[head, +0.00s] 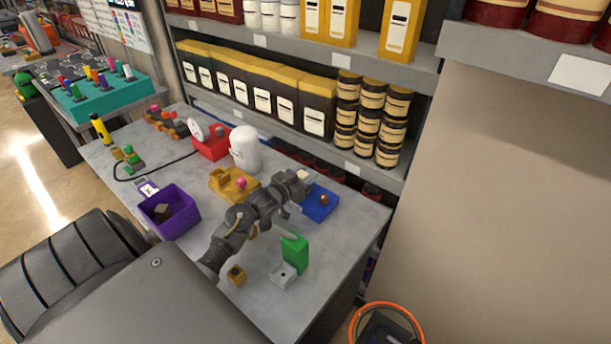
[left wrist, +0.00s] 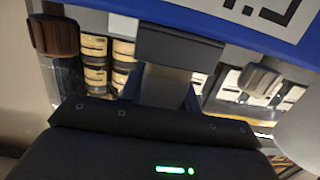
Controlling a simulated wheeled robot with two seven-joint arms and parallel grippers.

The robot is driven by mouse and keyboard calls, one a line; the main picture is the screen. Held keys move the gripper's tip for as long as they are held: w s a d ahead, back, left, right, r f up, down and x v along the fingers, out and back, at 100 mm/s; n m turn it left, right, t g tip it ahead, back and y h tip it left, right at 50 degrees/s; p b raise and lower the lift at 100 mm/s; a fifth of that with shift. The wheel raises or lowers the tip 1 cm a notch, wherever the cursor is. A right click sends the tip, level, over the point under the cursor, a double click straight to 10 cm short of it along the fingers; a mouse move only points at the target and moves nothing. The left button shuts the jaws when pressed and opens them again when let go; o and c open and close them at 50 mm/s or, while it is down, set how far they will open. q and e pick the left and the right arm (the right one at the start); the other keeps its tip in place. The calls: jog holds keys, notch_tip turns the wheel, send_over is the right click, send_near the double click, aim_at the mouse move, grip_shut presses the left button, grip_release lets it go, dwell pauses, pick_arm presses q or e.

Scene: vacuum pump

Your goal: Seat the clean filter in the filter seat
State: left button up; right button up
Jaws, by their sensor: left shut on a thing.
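My left gripper (head: 296,183) reaches over the bench in the head view, shut on a small pale block (head: 303,175). Whether this block is the clean filter I cannot tell for sure. It is just behind and left of a blue box (head: 320,206) with a brown knob (head: 324,199). A yellow block (head: 222,184) with a pink knob (head: 241,183) stands left of the gripper. I cannot tell which part is the filter seat. In the left wrist view a blue surface with a black-and-white marker (left wrist: 270,15) fills the top. My right gripper is not in view.
A white cylinder (head: 245,150) and a red gauge unit (head: 210,147) stand behind. A purple bin (head: 182,222) holds a dark piece. A green block (head: 295,250), a white block (head: 284,275) and an ochre block (head: 236,275) sit in front. Stocked shelves (head: 350,165) bound the back.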

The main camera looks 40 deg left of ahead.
pick_arm(q)
jog(key=shift+f, duration=0.15)
jog(key=o, duration=1)
jog(key=s, duration=0.4)
jog(key=s+r+b, duration=0.1)
jog(key=s, duration=0.3)
jog(key=s+r, duration=0.1)
jog(key=s, duration=0.3)
jog(key=shift+d+r+b, duration=0.1)
jog(key=shift+b, duration=0.3)
